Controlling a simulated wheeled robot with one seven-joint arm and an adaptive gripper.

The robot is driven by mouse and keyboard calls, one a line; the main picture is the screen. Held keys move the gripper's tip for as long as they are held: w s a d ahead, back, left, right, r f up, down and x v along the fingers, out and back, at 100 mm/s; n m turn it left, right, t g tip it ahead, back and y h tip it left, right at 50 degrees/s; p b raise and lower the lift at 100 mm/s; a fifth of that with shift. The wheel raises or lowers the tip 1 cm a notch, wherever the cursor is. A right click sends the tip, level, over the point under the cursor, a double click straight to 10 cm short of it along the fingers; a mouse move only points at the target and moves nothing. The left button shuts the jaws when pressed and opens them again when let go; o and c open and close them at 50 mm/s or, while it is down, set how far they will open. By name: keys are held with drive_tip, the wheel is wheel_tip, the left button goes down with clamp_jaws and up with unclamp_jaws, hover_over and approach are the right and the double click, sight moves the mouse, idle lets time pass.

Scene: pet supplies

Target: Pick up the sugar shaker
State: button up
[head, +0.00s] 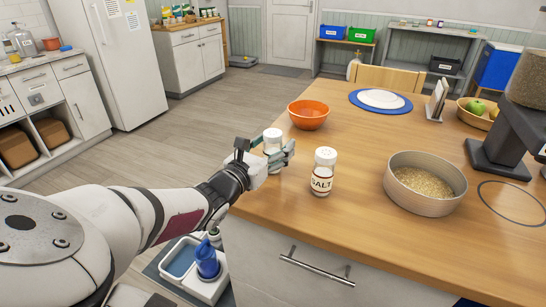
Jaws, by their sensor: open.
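A white-capped shaker (273,137) stands near the left edge of the wooden counter. Its lower part and any label are hidden by my gripper, so I cannot read whether it says sugar. My gripper (267,152) is open at this shaker, with a finger on each side of it. I cannot tell whether the fingers touch it. A second shaker (322,172), with a white cap and a label reading SALT, stands upright to the right, apart from my gripper.
An orange bowl (309,114) stands just behind the shakers. A white plate (380,98) lies farther back. The counter's middle is clear.

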sight(273, 133)
drive_tip(key=shift+c, duration=0.3)
drive_tip(key=c, duration=1.3)
drive_tip(key=shift+c, duration=0.2)
drive_tip(key=shift+r, duration=0.2)
drive_tip(key=shift+r+p, duration=0.85)
drive_tip(key=shift+p, duration=0.2)
wheel_tip(273, 133, up, 2)
drive_tip(key=shift+d+r+p, duration=0.1)
drive_tip(key=shift+p, duration=1)
drive_tip(key=s+d+p, duration=0.3)
drive_tip(key=s+p, duration=0.1)
drive_tip(key=s, duration=0.3)
drive_tip(key=s+d+p, duration=0.3)
drive_tip(key=s+p, duration=0.2)
drive_tip(key=s, duration=0.2)
drive_tip(key=shift+s+d+r, duration=0.25)
drive_tip(key=shift+d+r, duration=0.05)
drive_tip(key=shift+r, duration=0.1)
